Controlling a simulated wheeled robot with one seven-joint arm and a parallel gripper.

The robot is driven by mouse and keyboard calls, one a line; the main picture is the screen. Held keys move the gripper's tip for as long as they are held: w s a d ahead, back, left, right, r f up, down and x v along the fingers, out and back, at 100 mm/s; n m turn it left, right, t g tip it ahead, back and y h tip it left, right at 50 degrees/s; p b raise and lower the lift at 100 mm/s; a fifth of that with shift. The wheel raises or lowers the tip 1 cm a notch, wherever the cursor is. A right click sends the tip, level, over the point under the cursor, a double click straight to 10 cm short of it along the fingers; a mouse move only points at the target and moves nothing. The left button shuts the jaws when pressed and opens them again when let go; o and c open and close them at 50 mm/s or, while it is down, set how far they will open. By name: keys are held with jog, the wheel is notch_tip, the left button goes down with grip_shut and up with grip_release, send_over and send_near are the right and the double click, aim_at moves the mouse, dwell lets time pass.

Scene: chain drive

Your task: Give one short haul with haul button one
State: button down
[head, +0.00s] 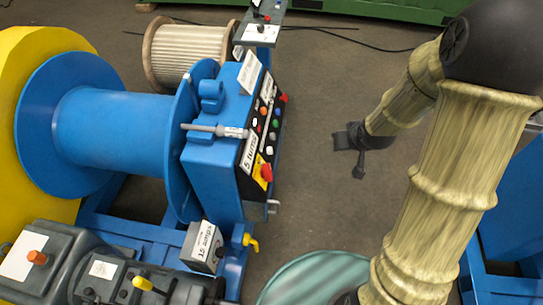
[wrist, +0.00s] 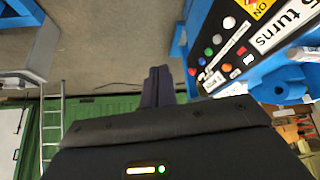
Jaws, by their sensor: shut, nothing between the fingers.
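The blue control box (head: 212,172) stands beside a blue drum (head: 110,130) in the head view. Its dark sloped panel (head: 247,178) carries several small coloured buttons (head: 270,135), a red knob on a yellow plate (head: 265,171) and a "5 turns" label. I cannot read which button is haul button one. The wrist view shows the panel upside down at upper right, with red, green, blue and white buttons (wrist: 214,50). My gripper (head: 359,172) is to the right of the panel, apart from it. In the wrist view its dark fingers (wrist: 158,82) are together and empty.
A smaller panel (head: 260,30) and a wound reel (head: 188,52) stand behind. Grey floor (head: 320,110) lies open between the panel and my arm. A ladder (wrist: 52,130) shows in the wrist view.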

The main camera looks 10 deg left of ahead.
aim_at(270, 151)
jog(key=w+a+f+n+t+y+b, duration=0.1)
jog(key=w+a+f+y+b, duration=0.3)
jog(key=f, duration=0.5)
jog(key=w+a+f+n+t+y+b, duration=0.1)
jog(key=w+a+f+t+y+b, duration=0.3)
jog(key=f, duration=0.5)
jog(key=w+a+y, duration=0.1)
jog(key=w+a, duration=0.1)
jog(key=w, duration=0.1)
jog(key=shift+a+y+b, duration=0.3)
jog(key=shift+a, duration=0.1)
jog(key=a+f+b, duration=0.3)
jog(key=a+f, duration=0.1)
jog(key=a, duration=0.3)
jog(key=shift+a, duration=0.4)
jog(key=shift+w, duration=0.15)
jog(key=shift+a, duration=0.15)
